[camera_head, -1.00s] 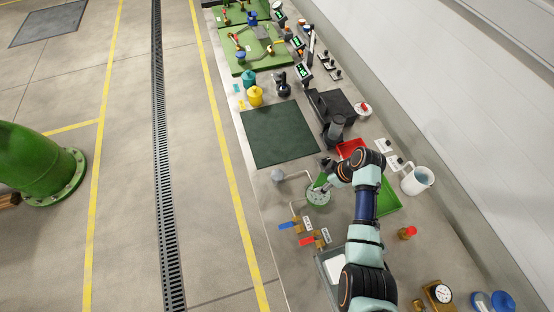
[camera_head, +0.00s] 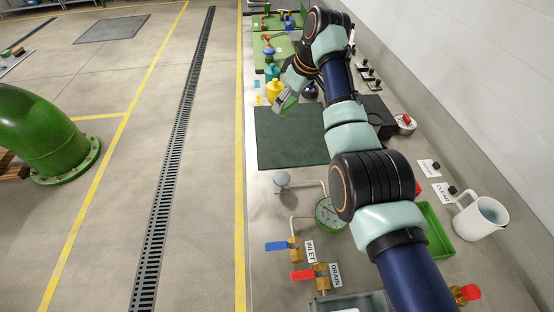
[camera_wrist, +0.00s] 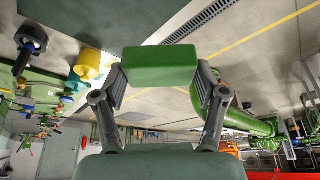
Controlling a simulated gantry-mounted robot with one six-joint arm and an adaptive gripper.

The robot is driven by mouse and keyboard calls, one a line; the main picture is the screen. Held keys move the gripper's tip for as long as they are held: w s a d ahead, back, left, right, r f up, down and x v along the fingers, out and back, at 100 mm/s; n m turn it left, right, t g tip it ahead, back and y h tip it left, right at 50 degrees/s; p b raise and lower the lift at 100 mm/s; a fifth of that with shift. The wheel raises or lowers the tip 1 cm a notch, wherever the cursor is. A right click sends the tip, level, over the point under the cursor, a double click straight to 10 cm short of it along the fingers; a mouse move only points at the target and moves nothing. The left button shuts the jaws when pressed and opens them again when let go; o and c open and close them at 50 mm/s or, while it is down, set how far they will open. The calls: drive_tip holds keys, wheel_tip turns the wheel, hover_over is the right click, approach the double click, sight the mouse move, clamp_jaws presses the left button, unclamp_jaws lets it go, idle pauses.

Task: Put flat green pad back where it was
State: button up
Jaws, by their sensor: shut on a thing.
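My gripper (camera_wrist: 162,82) is shut on a green pad (camera_wrist: 160,66), a rounded block seen face-on between the two fingertips in the wrist view. In the head view my gripper (camera_head: 287,99) is tilted over the far left part of the dark green mat (camera_head: 285,140), near the yellow container (camera_head: 274,90). A little of the green pad shows at its tip there. The pad is held clear of the floor and bench in the wrist view. My arm hides part of the bench behind it.
A round green perforated plate (camera_head: 329,214) and valves with blue (camera_head: 276,246) and red (camera_head: 302,275) handles stand at the front. A green tray (camera_head: 437,232) and a white jug (camera_head: 481,217) stand right. Most of the mat is bare.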

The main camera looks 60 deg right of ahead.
sight(282, 153)
wheel_tip(282, 153, down, 20)
drive_tip(key=b, duration=0.6)
drive_tip(key=shift+b, duration=0.35)
drive_tip(key=shift+f, duration=0.1)
drive_tip(key=o, duration=1.1)
drive_tip(key=p+v, duration=0.4)
drive_tip(key=v, duration=0.8)
drive_tip(key=shift+p, duration=0.3)
